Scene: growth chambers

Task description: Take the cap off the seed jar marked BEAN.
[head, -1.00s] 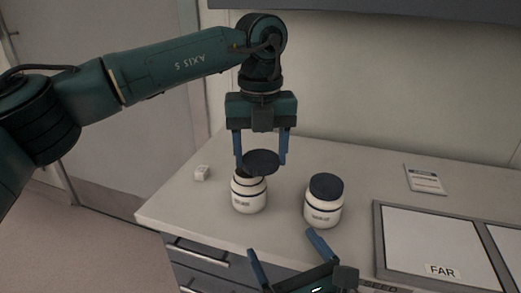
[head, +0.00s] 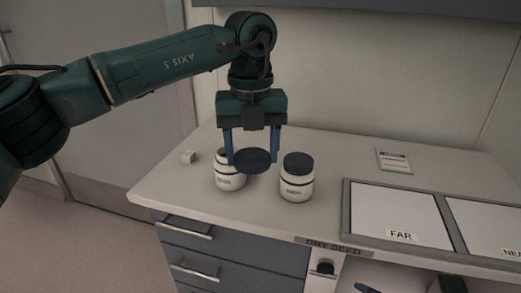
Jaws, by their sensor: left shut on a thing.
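My left gripper (head: 252,159) is shut on a round dark cap (head: 254,163) and holds it level in the air. The left jar (head: 230,184), white with dark bands, stands upright on the counter, partly behind the cap; its rim shows without a cap on it. The right jar (head: 297,188) is white with a dark cap on and stands upright just right of the held cap. The labels on both jars are too small to read. Of my right gripper, only a blue finger (head: 367,288) shows at the bottom edge; its opening is hidden.
A small white block (head: 189,157) lies left of the jars. A grey-framed tray (head: 345,211) with a panel marked FAR is at the right, with a card (head: 394,160) behind it. Drawers (head: 232,240) and a DRY SEED label (head: 333,246) are below the counter edge.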

